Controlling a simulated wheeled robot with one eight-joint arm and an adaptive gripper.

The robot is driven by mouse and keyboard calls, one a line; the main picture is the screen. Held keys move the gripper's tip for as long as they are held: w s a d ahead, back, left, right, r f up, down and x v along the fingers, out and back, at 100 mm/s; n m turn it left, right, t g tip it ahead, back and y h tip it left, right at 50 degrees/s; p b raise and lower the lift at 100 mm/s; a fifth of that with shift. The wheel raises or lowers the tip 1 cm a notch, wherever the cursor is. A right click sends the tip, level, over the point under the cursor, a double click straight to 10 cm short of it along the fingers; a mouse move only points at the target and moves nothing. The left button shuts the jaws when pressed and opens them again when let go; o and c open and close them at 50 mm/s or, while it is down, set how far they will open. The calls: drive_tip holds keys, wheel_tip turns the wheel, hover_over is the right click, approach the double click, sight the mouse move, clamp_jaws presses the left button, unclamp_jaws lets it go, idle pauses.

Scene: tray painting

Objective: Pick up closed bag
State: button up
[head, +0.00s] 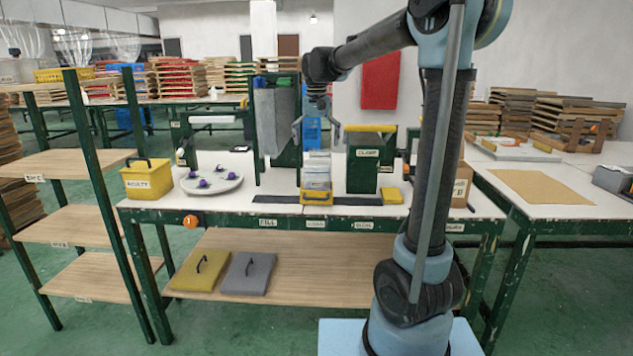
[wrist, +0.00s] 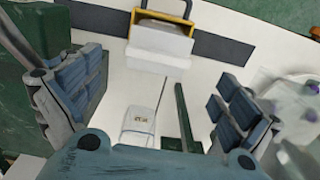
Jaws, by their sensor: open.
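My gripper (head: 316,133) points down above the middle of the green-framed workbench, its fingers spread and empty. In the wrist view my gripper (wrist: 155,108) shows as two padded fingers, one at each side. A pale bag (wrist: 139,122) with a small brown mark lies between them in the picture, apart from both fingers; its lower edge is close to my gripper's body. I cannot tell whether its mouth is closed. Beyond it a yellow-framed holder (wrist: 136,27) with a dark handle carries a whitish block. In the head view the yellow holder (head: 317,198) stands at the bench's front.
A green upright post (wrist: 184,118) stands right of the bag. A green stand marked CLAMP (head: 364,175) is right of my gripper, and a tall grey bin (head: 275,120) is left. A yellow box (head: 147,181) and round tray (head: 226,186) sit at the left.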

sight(317, 178)
drive_tip(key=shift+d+f, duration=0.1)
drive_tip(key=shift+f, duration=2.75)
drive_tip(key=c, duration=1.4)
